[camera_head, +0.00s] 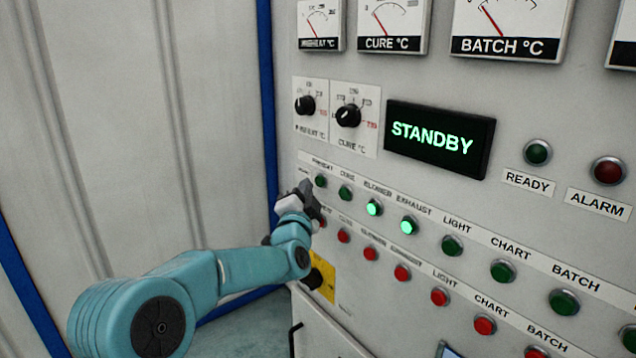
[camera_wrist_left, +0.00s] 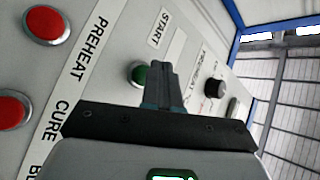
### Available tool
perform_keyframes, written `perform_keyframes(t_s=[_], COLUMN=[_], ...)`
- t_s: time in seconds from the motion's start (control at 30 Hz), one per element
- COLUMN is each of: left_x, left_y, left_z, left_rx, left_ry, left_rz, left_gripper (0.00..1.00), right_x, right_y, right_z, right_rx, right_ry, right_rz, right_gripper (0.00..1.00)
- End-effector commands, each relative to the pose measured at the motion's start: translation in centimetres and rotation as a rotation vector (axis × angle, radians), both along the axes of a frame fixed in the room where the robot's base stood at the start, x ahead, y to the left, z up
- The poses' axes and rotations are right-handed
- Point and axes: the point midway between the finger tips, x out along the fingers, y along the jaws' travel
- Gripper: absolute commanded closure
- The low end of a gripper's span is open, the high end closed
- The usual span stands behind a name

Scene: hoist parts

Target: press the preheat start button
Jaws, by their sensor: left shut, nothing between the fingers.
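The preheat start button (camera_head: 320,181) is the leftmost green button in the upper row, under the PREHEAT label. It looks dark green and unlit. It also shows in the left wrist view (camera_wrist_left: 138,74), partly hidden behind my fingers. My left gripper (camera_head: 309,190) is shut and empty, with its fingertips right beside the button at the panel. In the left wrist view the shut fingertips (camera_wrist_left: 161,68) overlap the button's edge. I cannot tell whether they touch it. My right gripper is not in view.
The blower (camera_head: 374,208) and exhaust (camera_head: 408,225) start buttons glow brighter green close by. A row of red buttons (camera_head: 371,253) runs below. The display (camera_head: 440,139) reads STANDBY. Two knobs (camera_head: 347,116) sit above the buttons. A grey wall (camera_head: 120,120) stands at left.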

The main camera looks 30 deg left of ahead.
Motion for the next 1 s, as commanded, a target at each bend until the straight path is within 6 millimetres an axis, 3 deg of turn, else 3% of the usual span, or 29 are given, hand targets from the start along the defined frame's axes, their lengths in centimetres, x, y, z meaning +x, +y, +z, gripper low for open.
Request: perform_keyframes(t_s=[1.0], left_x=[1.0], left_y=[-0.4], left_z=[0.0], left_rx=[0.0], left_ry=[0.0], left_rz=[0.0], left_gripper=[1.0], right_x=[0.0], right_y=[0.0], right_z=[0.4], right_rx=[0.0], right_ry=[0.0], right_rz=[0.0], right_gripper=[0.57])
